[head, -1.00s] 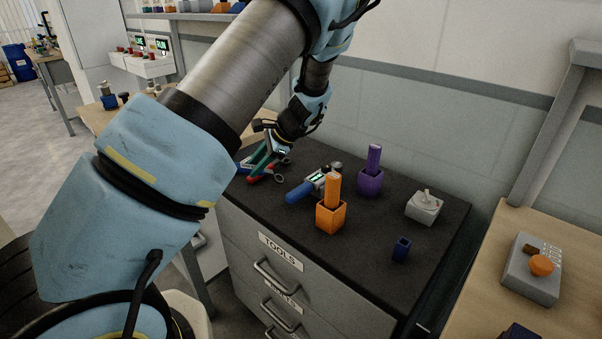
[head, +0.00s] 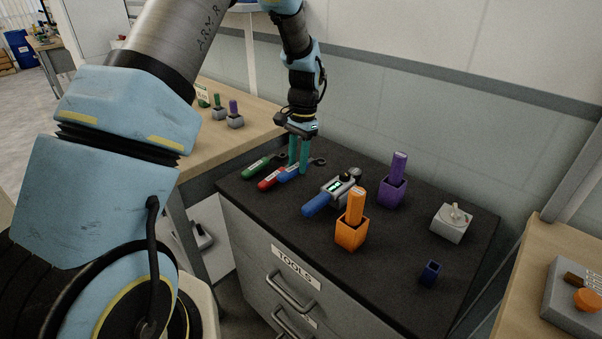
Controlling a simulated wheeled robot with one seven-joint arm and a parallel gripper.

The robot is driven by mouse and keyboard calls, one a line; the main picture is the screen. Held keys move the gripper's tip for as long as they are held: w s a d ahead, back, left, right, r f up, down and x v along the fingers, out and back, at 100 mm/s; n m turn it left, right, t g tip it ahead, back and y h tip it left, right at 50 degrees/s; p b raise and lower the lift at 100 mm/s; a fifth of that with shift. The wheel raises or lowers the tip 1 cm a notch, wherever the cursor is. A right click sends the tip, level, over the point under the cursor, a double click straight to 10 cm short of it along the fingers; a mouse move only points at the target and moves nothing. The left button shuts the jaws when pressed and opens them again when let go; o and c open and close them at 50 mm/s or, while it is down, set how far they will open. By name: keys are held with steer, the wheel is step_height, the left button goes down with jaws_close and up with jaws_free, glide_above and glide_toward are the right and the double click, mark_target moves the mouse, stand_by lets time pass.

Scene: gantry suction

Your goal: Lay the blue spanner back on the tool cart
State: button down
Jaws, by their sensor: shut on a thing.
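The blue spanner (head: 287,173) is between the teal fingers of my gripper (head: 298,170), which points down over the far left part of the tool cart (head: 385,268). My gripper is shut on its blue handle.
A blue-handled tool with a display (head: 318,204), an orange holder (head: 351,232), a purple holder (head: 392,191), a grey device (head: 451,222) and a small blue cup (head: 430,273) stand on the cart.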

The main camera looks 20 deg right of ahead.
steer(key=shift+f+p, duration=0.75)
steer(key=shift+f, duration=1.8)
steer(key=c, duration=0.6)
jaws_free()
steer(key=r+b, duration=0.1)
steer(key=r, duration=0.2)
steer(key=d+r+b, duration=0.1)
steer(key=r, duration=0.3)
steer(key=r+b, duration=0.2)
steer(key=r, duration=0.1)
steer(key=shift+w+d+r, duration=0.15)
steer(key=shift+w, duration=0.2)
steer(key=shift+r, duration=0.8)
